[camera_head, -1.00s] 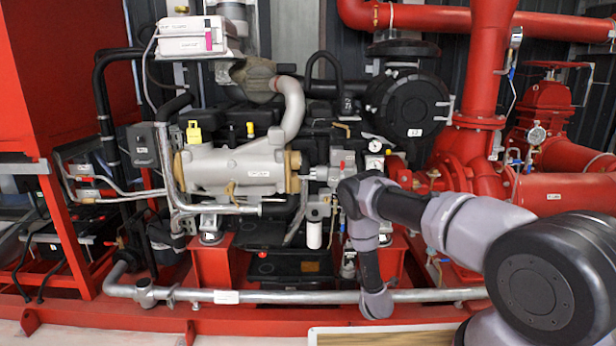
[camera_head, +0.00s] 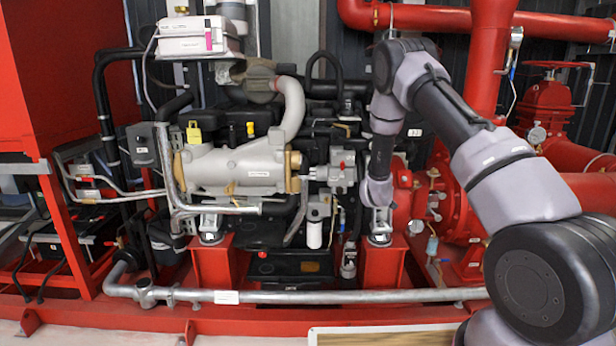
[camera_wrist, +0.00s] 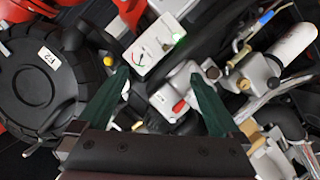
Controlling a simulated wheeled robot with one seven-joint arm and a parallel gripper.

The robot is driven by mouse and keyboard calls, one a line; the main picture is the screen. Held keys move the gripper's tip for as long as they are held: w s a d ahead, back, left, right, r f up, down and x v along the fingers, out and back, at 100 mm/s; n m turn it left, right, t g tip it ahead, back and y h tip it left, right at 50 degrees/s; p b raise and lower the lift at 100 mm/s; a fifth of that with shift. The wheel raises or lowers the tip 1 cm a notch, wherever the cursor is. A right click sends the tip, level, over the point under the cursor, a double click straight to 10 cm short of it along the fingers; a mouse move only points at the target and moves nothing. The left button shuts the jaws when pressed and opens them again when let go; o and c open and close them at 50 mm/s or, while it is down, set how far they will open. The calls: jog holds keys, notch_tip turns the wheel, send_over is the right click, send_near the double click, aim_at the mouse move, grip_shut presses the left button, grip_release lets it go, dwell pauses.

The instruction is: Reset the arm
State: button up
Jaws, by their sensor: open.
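My arm (camera_head: 470,150) reaches from the lower right, up and over to the engine's right end. Its last link (camera_head: 378,190) hangs down in front of the engine. My gripper is not distinguishable in the head view. In the wrist view my gripper (camera_wrist: 160,80) has two dark green fingers spread apart, with nothing held between them. Beyond the fingers lie a white gauge box (camera_wrist: 150,55) with a red needle and a green light, and a grey fitting with a red part (camera_wrist: 180,106). Whether the fingers touch anything cannot be told.
The engine with its silver cylinder (camera_head: 235,170) fills the middle. Red pump pipes (camera_head: 490,60) stand behind my arm at right. A silver pipe (camera_head: 300,296) runs along the front. A round black housing (camera_wrist: 35,85) is at left in the wrist view.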

jog(key=s+r+m+g+y, duration=0.1)
jog(key=s+r+m, duration=0.1)
jog(key=s+r, duration=0.5)
jog(key=s+r+m+g+y, duration=0.15)
jog(key=s+r, duration=0.25)
jog(key=r, duration=0.7)
jog(key=s+r+m+g+y, duration=0.1)
jog(key=s+r+m, duration=0.3)
jog(key=r, duration=0.5)
jog(key=s+r+m+g, duration=0.1)
jog(key=s+r+g, duration=0.1)
jog(key=s, duration=1.5)
jog(key=s+r+m+g+y, duration=0.1)
jog(key=s+r, duration=0.3)
jog(key=s, duration=1.4)
jog(key=shift+r+m+g, duration=0.15)
jog(key=shift+m+g, duration=0.3)
jog(key=shift+m, duration=0.1)
jog(key=shift+y, duration=0.25)
